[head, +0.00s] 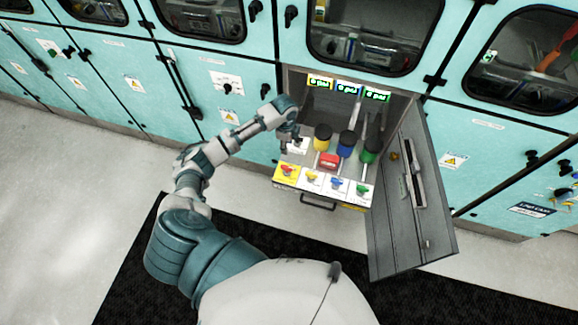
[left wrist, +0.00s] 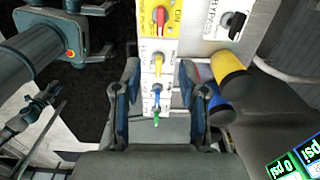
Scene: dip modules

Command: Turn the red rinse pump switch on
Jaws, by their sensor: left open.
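The red switch (head: 287,170) sits on a yellow plate at the left end of a row on the pulled-out panel of the open cabinet. In the left wrist view the red switch (left wrist: 161,17) is at the top, beside the word ON. My left gripper (head: 290,143) is over the panel's left rear part, apart from the red switch. It is open and empty, and its two fingers (left wrist: 158,75) frame the line of the smaller yellow, blue and green switches from above. I do not make out my right gripper in either view.
Yellow, blue and green cylinders (head: 347,144) stand behind the switches, with a red part (head: 329,160) before them. A black knob (left wrist: 236,22) is on the bypass plate. The grey cabinet door (head: 405,205) hangs open at the right. A handle (head: 318,202) juts from the front.

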